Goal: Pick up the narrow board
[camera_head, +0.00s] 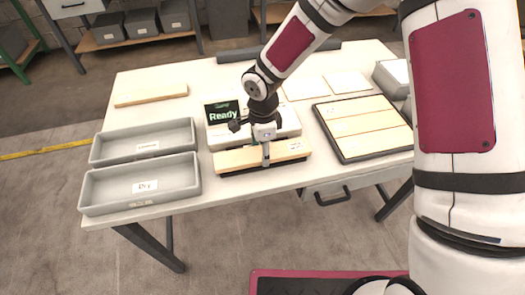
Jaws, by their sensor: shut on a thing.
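A narrow pale wooden board (235,158) lies lengthwise at the front of the table, on a dark base in front of a white device with a screen. A small white label is near its right end. My gripper (265,156) comes down over the middle of this board and is shut on it. The fingers cover part of the board's middle. I cannot tell whether the board is lifted off the base. Another pale board (150,93) lies at the table's back left.
The device's screen (222,112) reads "Ready". Two grey bins, a back one (118,161) and a front one labelled "Dry" (144,186), stand at left. A dark tray (347,155) with pale boards is at right. Flat white sheets (347,81) lie behind it.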

